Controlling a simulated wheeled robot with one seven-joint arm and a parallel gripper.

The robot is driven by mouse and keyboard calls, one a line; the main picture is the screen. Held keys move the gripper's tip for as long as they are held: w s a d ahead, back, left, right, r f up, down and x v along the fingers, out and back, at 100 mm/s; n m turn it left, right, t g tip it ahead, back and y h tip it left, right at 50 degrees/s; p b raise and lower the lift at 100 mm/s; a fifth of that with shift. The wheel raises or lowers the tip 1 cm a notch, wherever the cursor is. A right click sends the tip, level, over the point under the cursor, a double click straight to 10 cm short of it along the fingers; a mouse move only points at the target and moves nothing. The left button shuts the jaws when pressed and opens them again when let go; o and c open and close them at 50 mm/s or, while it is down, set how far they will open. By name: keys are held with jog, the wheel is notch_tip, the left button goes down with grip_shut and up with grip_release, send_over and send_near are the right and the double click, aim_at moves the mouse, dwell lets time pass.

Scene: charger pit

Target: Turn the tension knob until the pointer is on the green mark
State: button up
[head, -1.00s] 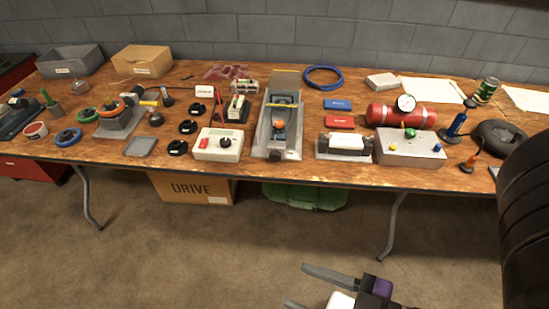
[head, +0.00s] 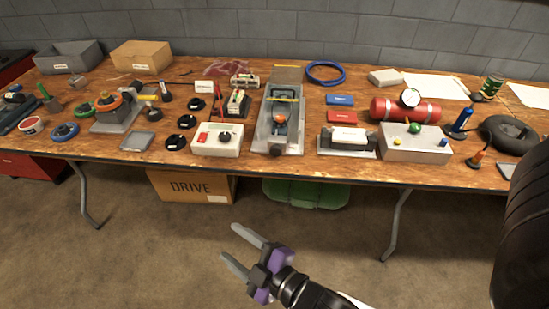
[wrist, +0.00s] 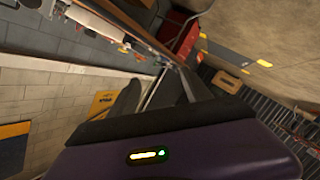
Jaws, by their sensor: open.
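A long grey trough-shaped unit (head: 265,132) stands at the middle of the bench, with an orange part and a yellow bar inside. A dark round knob (head: 277,151) is on its front end; I cannot tell for sure that this is the tension knob. A white box (head: 231,146) just left of it has a red switch and a small black knob (head: 223,139). The pointer and the green mark are too small to make out. My gripper (head: 234,243) is open and empty, in front of the bench and apart from everything on it.
The wooden bench (head: 300,172) carries several other tools and fixtures on both sides. A box marked DRIVE (head: 192,186) and a green bin (head: 305,194) sit underneath. The floor before the bench is clear. A table leg (head: 397,222) stands right of my gripper.

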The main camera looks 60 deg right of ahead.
jog(key=w+d+f+n+g+h, duration=0.1)
jog(key=w+d+f+n+h, duration=0.25)
jog(key=w+d, duration=0.2)
jog(key=n+g+h+b, duration=0.2)
jog(key=n+g+h, duration=0.8)
jog(key=n, duration=0.4)
send_near(275, 152)
jog(key=d+f, duration=0.1)
jog(key=d, duration=0.1)
jog(key=shift+n+t+h, duration=0.25)
jog(key=shift+t+h, duration=0.05)
jog(key=shift+h, duration=0.15)
jog(key=shift+x, duration=3.65)
jog(key=shift+w+f, duration=0.1)
jog(key=shift+w, duration=0.05)
jog(key=shift+c, duration=0.5)
grip_shut()
jog(key=shift+m, duration=0.4)
